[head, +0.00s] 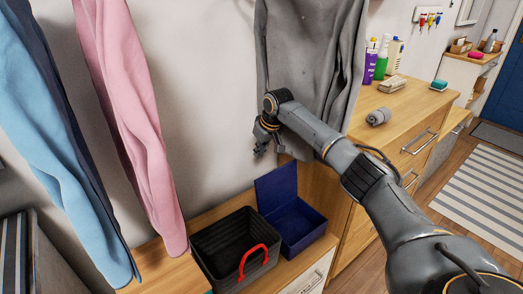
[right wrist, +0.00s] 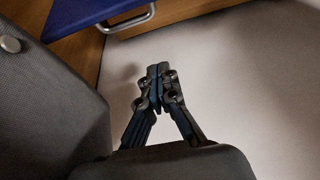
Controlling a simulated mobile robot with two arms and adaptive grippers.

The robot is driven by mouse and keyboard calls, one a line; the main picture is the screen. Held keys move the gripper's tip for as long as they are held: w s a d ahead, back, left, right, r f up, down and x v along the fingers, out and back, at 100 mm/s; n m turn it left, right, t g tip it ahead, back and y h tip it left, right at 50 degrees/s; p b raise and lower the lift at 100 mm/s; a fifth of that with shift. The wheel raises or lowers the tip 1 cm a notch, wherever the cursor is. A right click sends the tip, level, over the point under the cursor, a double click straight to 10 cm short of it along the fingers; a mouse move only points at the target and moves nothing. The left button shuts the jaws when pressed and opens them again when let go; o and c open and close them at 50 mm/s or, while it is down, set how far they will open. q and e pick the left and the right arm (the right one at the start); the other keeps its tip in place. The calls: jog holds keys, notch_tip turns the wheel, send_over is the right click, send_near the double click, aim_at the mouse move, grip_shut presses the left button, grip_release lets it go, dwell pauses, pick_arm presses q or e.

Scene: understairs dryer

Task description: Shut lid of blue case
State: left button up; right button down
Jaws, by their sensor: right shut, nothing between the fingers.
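The blue case (head: 300,228) stands open on the low wooden bench, its lid (head: 276,187) raised roughly upright at the back left. My right gripper (head: 260,152) points down in front of the grey hanging cloth, above the lid and apart from it. In the right wrist view its fingertips (right wrist: 158,72) meet with nothing between them. A blue part (right wrist: 85,9) at the top left of that view looks like the case; which part I cannot tell. My left gripper is not in view.
A black crate (head: 215,240) with a red handle stands left of the case. The grey cloth (head: 310,60) hangs behind my right arm. A wooden dresser (head: 410,110) with bottles stands at right. Pink (head: 130,110) and blue garments hang at left.

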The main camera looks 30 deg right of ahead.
aim_at(275, 187)
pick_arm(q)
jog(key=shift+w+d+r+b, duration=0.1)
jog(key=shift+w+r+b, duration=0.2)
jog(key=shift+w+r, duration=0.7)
pick_arm(e)
notch_tip(275, 187, down, 6)
jog(key=s, duration=0.1)
jog(key=shift+s, duration=0.35)
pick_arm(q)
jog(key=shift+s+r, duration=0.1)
